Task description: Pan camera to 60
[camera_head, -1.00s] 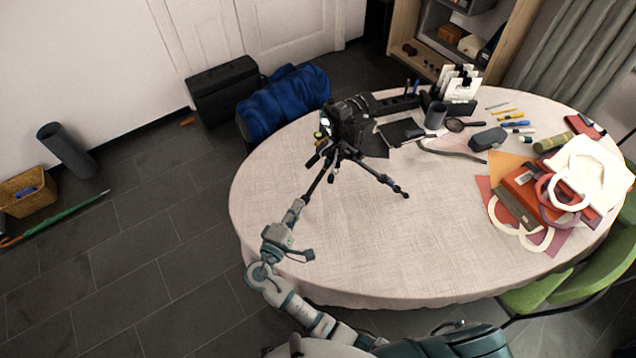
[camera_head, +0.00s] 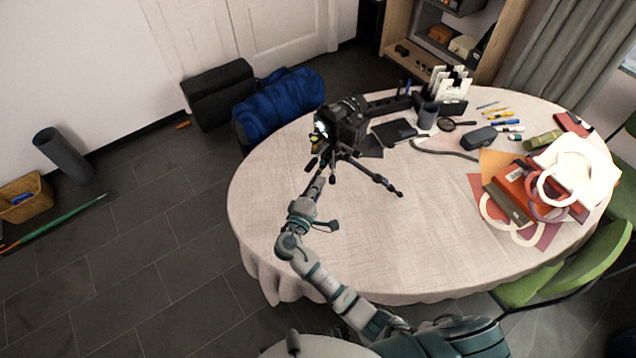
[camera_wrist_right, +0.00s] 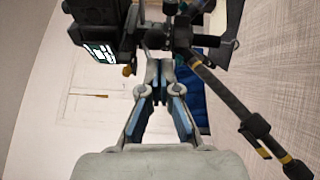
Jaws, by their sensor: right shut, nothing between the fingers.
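A black camera (camera_head: 346,118) stands on a small black tripod (camera_head: 372,178) near the left edge of the round table. Its lit screen faces left in the head view. In the right wrist view the camera (camera_wrist_right: 100,22) fills the top left, with the tripod head (camera_wrist_right: 182,38) beside it and one leg running down to the right. My right gripper (camera_head: 322,174) is shut and empty, close below the camera by the tripod. Its fingertips (camera_wrist_right: 158,68) sit just below the tripod head in the wrist view; whether they touch it I cannot tell. My left gripper is not in view.
The table (camera_head: 430,240) has a clear front and middle. Bags (camera_head: 520,190) lie at its right, and a pouch (camera_head: 479,138), magnifying glass (camera_head: 447,125), pens and a card holder (camera_head: 452,105) at the back. A green chair (camera_head: 570,268) stands at the right.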

